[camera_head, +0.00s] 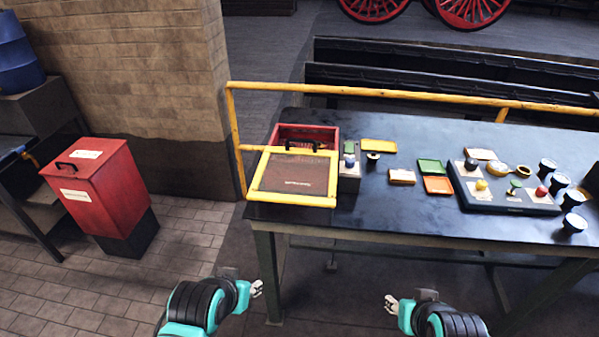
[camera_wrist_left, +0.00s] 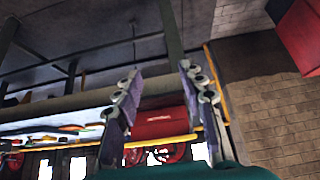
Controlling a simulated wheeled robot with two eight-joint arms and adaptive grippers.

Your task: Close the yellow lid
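The yellow lid (camera_head: 255,176), a yellow frame around a dark brown panel, is at the near left end of the table. A red box (camera_head: 331,130) shows behind its far edge, with part of its inside and a black handle visible. The lid does not cover that far part; its exact tilt is hard to tell. My left gripper (camera_head: 257,288) is below and in front of the table edge, apart from the lid. In the left wrist view its fingers (camera_wrist_left: 158,74) are spread and empty. My right gripper (camera_head: 391,302) is low in front of the table, its fingers too small to judge.
A yellow rail (camera_head: 400,94) runs along the table's back and left end. Colored plates and a dark panel (camera_head: 505,202) with knobs lie on the table (camera_head: 400,222). A red bin (camera_head: 112,190) stands left on the floor. Floor before the table is clear.

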